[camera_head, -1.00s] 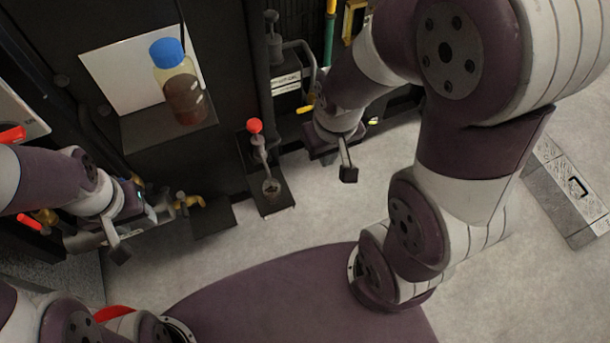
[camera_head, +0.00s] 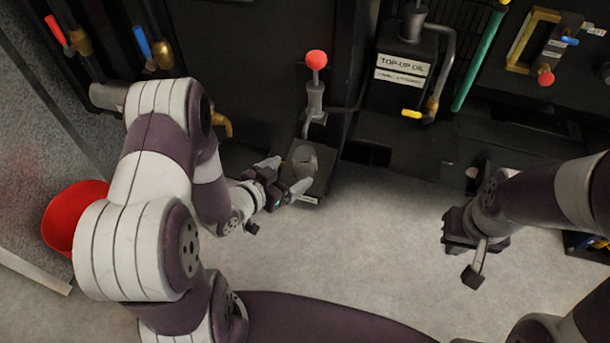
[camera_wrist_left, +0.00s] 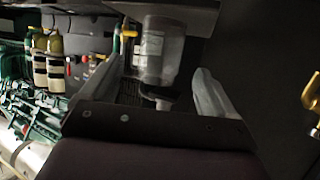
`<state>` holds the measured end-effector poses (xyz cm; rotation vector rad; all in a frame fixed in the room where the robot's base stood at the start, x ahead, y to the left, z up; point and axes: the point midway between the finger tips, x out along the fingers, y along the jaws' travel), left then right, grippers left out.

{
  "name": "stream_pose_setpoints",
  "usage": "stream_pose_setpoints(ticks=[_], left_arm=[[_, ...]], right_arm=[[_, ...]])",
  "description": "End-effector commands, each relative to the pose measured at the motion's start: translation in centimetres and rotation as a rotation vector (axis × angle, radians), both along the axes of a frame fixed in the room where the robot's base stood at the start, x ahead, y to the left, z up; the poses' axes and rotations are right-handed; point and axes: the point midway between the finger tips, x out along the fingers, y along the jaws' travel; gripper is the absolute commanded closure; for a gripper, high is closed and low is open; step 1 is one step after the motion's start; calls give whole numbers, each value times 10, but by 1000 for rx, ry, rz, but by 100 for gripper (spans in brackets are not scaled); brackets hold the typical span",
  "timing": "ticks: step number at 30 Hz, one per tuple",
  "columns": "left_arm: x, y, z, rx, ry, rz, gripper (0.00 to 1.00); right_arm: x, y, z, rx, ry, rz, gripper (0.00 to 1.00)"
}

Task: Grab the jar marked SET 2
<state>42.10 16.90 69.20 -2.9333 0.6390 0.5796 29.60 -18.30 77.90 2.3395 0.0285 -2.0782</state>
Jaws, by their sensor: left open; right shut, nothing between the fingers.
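A clear jar (camera_head: 305,160) stands on the small dark ledge below the red-knobbed sampling pump. It also shows in the left wrist view (camera_wrist_left: 158,52), with a pale label whose text I cannot read, so I cannot confirm SET 2. My left gripper (camera_head: 285,176) is open, its fingertips pointing at the jar from the lower left. In the left wrist view the jar stands ahead between the open fingers, not gripped. My right gripper (camera_head: 474,268) is shut and empty, well to the right over the floor.
The red-knobbed pump (camera_head: 315,85) rises just behind the jar. A black TOP-UP OIL unit (camera_head: 402,70) with a yellow-handled tap stands to its right. Brass taps and red and blue levers line the left cabinet. A red bucket (camera_head: 72,215) is at left. The floor between the arms is clear.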

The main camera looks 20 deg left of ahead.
Motion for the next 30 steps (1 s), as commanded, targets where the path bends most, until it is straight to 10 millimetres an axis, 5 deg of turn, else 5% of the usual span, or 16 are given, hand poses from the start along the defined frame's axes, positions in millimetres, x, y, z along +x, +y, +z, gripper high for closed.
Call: stream_pose_setpoints(ticks=[13,22,23,27,30], left_arm=[[64,-29,-26,0,1,-1,11],[74,-33,-28,0,3,3,11],[74,-33,-28,0,3,3,15],[74,-33,-28,0,3,3,60],[74,-33,-28,0,3,3,73]], right_arm=[[0,0,-22,0,1,0,100],[0,0,-22,0,1,0,100],[0,0,-22,0,1,0,100],[0,0,-22,0,1,0,100],[0,0,-22,0,1,0,100]])
